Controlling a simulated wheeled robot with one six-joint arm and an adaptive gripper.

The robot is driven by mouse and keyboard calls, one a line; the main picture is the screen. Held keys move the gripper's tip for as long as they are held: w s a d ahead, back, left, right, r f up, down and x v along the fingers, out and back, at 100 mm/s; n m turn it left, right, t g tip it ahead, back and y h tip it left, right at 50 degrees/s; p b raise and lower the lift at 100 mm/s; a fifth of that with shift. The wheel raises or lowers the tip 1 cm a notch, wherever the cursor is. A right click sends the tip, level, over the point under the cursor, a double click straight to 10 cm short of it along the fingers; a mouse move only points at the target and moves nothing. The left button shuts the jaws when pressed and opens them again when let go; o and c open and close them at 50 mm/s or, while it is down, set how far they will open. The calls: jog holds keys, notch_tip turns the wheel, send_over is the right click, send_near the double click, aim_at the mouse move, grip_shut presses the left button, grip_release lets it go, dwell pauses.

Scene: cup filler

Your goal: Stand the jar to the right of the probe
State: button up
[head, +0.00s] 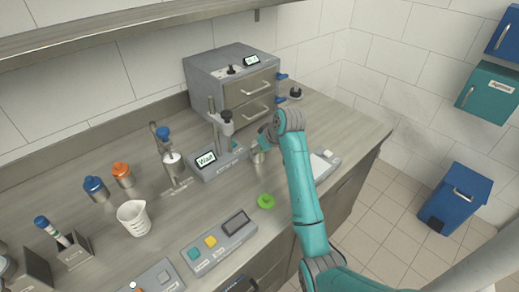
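A small grey metal jar (258,156) is at the end of my arm, just right of the probe stand. My gripper (262,143) is at the jar's upper part; the fingers are too small and partly hidden to tell whether they grip it. I cannot tell whether the jar's base touches the counter. The probe (226,119) hangs on a grey upright stand, whose base has a display reading "Wait" (205,160). A green lid (266,201) lies on the counter in front of the jar.
Blue-lidded (95,189) and orange-lidded (123,175) jars and a white beaker (134,218) stand at left. A button panel (219,242) lies in front. A grey drawer cabinet (233,82) stands behind. A flat pale device (322,165) is right of my arm.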

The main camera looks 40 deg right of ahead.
jog(key=o, duration=1.3)
jog(key=shift+v, duration=6)
